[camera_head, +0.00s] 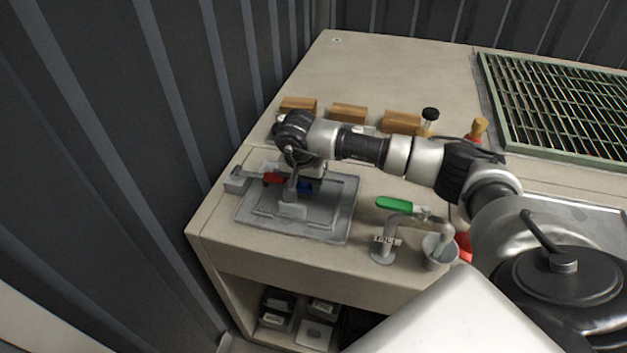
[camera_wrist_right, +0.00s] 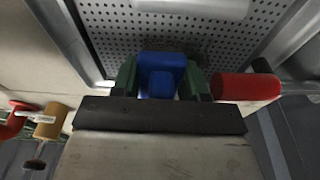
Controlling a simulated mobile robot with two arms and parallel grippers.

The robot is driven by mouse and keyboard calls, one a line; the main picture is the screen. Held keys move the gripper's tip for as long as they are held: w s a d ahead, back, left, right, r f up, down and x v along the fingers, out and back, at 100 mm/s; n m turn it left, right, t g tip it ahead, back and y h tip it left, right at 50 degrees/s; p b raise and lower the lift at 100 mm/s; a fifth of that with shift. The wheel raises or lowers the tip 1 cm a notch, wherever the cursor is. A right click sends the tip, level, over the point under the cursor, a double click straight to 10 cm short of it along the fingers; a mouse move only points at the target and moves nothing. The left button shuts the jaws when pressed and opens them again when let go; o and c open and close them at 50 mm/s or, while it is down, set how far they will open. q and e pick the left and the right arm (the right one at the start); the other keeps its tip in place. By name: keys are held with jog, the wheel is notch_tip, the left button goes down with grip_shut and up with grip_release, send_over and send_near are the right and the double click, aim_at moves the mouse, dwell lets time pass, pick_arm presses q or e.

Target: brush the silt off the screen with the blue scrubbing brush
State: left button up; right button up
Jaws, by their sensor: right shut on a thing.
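My right gripper (camera_head: 303,187) is low over the grey tray-like unit (camera_head: 345,220) at the left of the bench. In the right wrist view, my right gripper (camera_wrist_right: 160,82) is shut on the blue scrubbing brush (camera_wrist_right: 160,72), with its green-sided fingers on either side of the blue handle. A bit of the blue brush (camera_head: 305,187) also shows in the head view. The perforated grey screen (camera_wrist_right: 210,40) lies beyond the fingers. The bristles are hidden, so I cannot tell whether they touch the screen. I cannot make out silt clearly. My left gripper is not in view.
A red handle (camera_head: 272,178) crosses the unit's left side, close to the gripper. Wooden blocks (camera_head: 348,112) line the back. A dark ribbed wall (camera_head: 130,130) borders the bench's left.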

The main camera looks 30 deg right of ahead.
jog(key=shift+w+a+r+t+y, duration=0.1)
jog(key=shift+a+r+t+y, duration=0.3)
jog(key=shift+a, duration=0.3)
jog(key=shift+s+d+f+n, duration=0.3)
jog(key=shift+d+f, duration=0.05)
jog(key=shift+s, duration=0.15)
